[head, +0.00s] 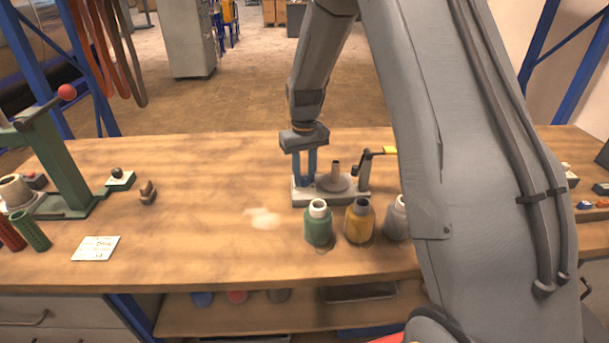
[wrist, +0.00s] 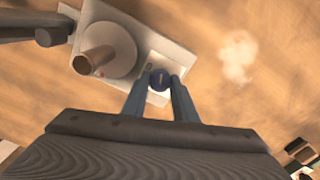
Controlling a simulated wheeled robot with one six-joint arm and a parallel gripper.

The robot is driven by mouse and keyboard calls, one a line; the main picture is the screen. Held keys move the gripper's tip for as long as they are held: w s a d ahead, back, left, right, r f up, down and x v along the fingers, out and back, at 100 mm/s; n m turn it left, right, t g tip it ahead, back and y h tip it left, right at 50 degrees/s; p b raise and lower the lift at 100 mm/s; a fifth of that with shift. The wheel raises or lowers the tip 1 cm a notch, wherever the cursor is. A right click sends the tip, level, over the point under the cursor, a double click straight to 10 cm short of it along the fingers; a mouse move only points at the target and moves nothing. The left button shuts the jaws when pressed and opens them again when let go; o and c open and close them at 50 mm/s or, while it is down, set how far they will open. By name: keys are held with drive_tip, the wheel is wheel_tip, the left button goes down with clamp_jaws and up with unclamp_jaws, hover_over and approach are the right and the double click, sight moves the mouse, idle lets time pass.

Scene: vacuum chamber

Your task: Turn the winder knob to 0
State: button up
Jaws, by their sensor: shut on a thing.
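The winder (head: 300,198) is a pale base plate on the bench, with a grey disc and upright tube (head: 335,170) on it. In the wrist view the winder's plate (wrist: 176,54) shows from above, with the disc and tube (wrist: 100,58) to the left of my fingers. The winder knob (wrist: 159,79) is small, round and dark blue with a faint light mark. My gripper (head: 305,178) points down over the plate's left end and is shut on the knob, one finger on each side. The scale numbers cannot be read.
Green (head: 318,226), yellow (head: 359,222) and grey (head: 395,220) bottles stand close in front of the winder. A green press (head: 62,165) and a paper card (head: 96,249) are at left. The bench between is mostly clear.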

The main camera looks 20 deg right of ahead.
sight(305, 177)
drive_tip(key=n, duration=0.5)
drive_tip(key=shift+n, duration=0.3)
drive_tip(key=n, duration=0.5)
drive_tip(key=shift+n, duration=0.4)
drive_tip(key=o, duration=1)
drive_tip(key=shift+o, duration=0.2)
drive_tip(key=shift+r, duration=0.1)
drive_tip(key=shift+r+b, duration=1.15)
drive_tip(key=shift+r, duration=2.7)
drive_tip(key=shift+r, duration=0.1)
